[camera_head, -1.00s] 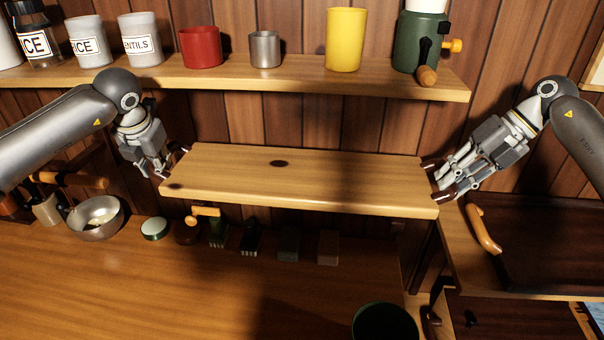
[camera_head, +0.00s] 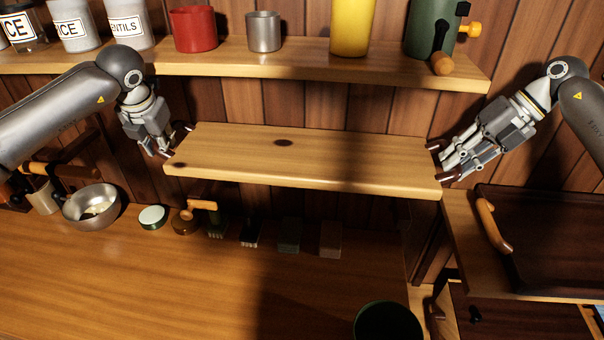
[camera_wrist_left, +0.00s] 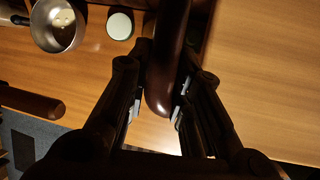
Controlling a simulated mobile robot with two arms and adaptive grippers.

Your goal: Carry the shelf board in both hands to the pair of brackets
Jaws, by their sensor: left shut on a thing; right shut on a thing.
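The shelf board (camera_head: 330,158) is a light wooden plank with a dark knot, held roughly level above the counter and below the upper shelf. My left gripper (camera_head: 179,143) is shut on its left end. My right gripper (camera_head: 439,162) is shut on its right end. In the left wrist view, the left fingers (camera_wrist_left: 158,105) stand either side of a dark, rounded shape that I cannot identify clearly. I cannot make out the pair of brackets; the wall behind and below the board is partly hidden and in shadow.
The upper shelf (camera_head: 330,70) carries jars, a red cup (camera_head: 193,30), a metal cup (camera_head: 264,33), a yellow cup (camera_head: 352,25) and a green grinder (camera_head: 428,30). Below, the counter (camera_head: 150,285) holds a metal bowl (camera_head: 92,207), a tin (camera_head: 152,217) and several small items. A dark tray (camera_head: 550,235) lies right.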

